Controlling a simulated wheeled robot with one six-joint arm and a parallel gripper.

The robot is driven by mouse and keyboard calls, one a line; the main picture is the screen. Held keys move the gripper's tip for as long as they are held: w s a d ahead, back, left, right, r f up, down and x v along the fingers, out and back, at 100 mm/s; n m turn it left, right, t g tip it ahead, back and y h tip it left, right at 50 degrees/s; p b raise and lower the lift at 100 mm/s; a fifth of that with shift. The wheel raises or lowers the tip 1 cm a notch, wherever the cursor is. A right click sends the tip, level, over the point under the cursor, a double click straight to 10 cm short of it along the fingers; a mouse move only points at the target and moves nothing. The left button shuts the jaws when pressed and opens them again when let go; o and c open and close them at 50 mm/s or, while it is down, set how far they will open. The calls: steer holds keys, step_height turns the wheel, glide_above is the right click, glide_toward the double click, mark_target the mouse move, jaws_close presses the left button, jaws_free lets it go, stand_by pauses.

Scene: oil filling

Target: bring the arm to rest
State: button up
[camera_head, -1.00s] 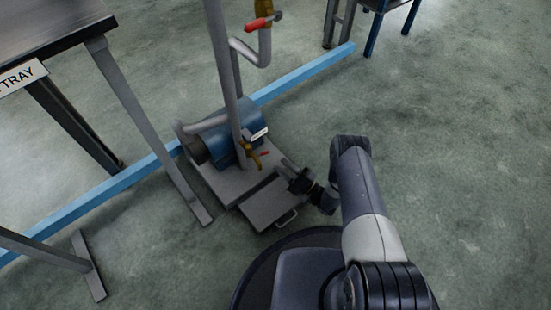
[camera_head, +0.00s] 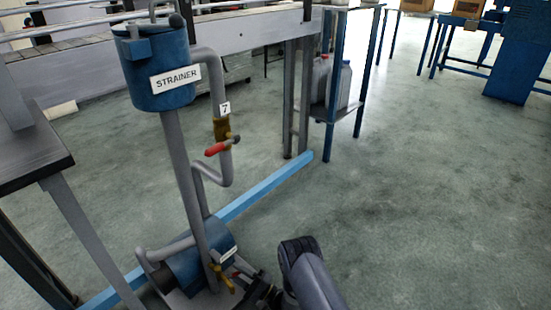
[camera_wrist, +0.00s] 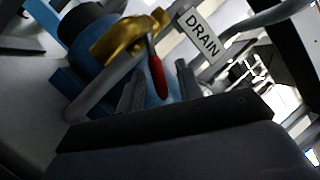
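My gripper (camera_wrist: 158,90) shows in the wrist view with its two dark fingers apart, so it is open. The red lever (camera_wrist: 157,76) of a brass drain valve (camera_wrist: 125,38) appears in the gap between the fingers; I cannot tell whether it lies between them or beyond them. I see nothing held. In the head view my arm (camera_head: 308,275) reaches in from the bottom edge, low beside the pump unit, and my gripper (camera_head: 262,292) is dark and small near the brass drain valve (camera_head: 221,278).
A blue pump (camera_head: 195,262) stands at the foot of a pipe under a blue strainer (camera_head: 160,70). A red-handled valve (camera_head: 217,149) marked 7 is on the side pipe. A DRAIN sign (camera_wrist: 201,35) is close to the gripper. A dark table (camera_head: 30,160) is at left. Floor at right is clear.

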steer(key=shift+w+a+r+n+g, duration=0.55)
steer(key=shift+a+r+n, duration=0.2)
steer(key=shift+n, duration=0.35)
